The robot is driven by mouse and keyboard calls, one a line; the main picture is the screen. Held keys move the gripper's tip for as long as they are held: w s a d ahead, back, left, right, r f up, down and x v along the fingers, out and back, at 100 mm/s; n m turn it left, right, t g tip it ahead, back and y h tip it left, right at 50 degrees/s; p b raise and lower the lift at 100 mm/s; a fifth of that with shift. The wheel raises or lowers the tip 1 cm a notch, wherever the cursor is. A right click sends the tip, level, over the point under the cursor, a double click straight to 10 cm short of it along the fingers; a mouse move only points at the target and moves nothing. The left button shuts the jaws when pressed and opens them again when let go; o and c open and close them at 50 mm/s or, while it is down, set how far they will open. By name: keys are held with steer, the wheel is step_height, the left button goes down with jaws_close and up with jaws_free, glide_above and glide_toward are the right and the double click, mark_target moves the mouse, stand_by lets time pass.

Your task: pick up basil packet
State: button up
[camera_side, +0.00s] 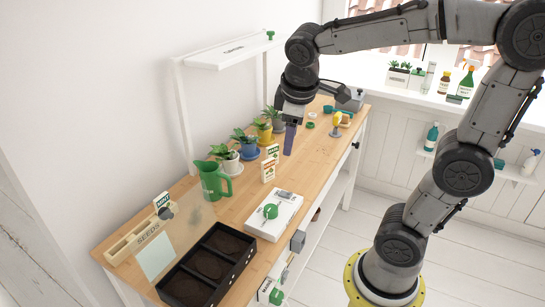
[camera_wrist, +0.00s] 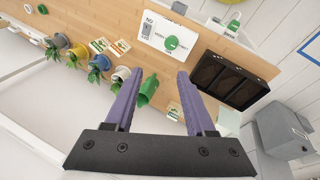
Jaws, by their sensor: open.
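Two small white seed packets stand close together on the desk, one (camera_side: 272,152) behind the other (camera_side: 268,170). They also show in the wrist view, at upper left (camera_wrist: 98,45) and beside it (camera_wrist: 120,46). Their labels are too small to read, so I cannot tell which is basil. A third packet (camera_side: 163,201), apparently marked mint, stands in the wooden seeds box (camera_side: 130,243) at the front left. My gripper (camera_side: 289,143) is open and empty above the back part of the desk, behind the packets. Its two purple fingers are spread in the wrist view (camera_wrist: 160,78).
A green watering jug (camera_side: 213,182) and several potted plants (camera_side: 248,148) line the wall side. A white board with a green item (camera_side: 274,214) and a black seed tray (camera_side: 207,268) lie nearer. A white shelf (camera_side: 232,51) stands over the back. Bare wood surrounds the packets on the right.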

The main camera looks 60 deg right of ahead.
steer(key=w+d+f+n+g+h, duration=0.3)
steer(key=w+d, duration=0.5)
steer(key=w, duration=0.2)
steer(key=n+g+h, duration=0.3)
steer(key=n+h, duration=0.1)
glide_toward(278, 148)
steer(key=s+a+r, duration=0.1)
steer(key=a+r, duration=0.3)
steer(key=r, duration=0.2)
steer(key=d+f+n, duration=0.1)
steer(key=d+f, duration=0.1)
steer(key=f, duration=0.1)
steer(key=w+d+f+n+g+h, duration=0.1)
steer(key=d+f, duration=0.1)
steer(key=f, duration=0.1)
steer(key=d+f+g+h, duration=0.1)
steer(key=f, duration=0.2)
steer(key=shift+w+d+f+n, duration=0.4)
steer(key=shift+s+d+f, duration=0.1)
steer(key=shift+d+f, duration=0.25)
steer(key=shift+f, duration=0.05)
steer(key=shift+r+x, duration=0.15)
steer(key=shift+x, duration=1.65)
steer(key=shift+r+x, duration=0.15)
steer(key=shift+x, duration=1.6)
jaws_close()
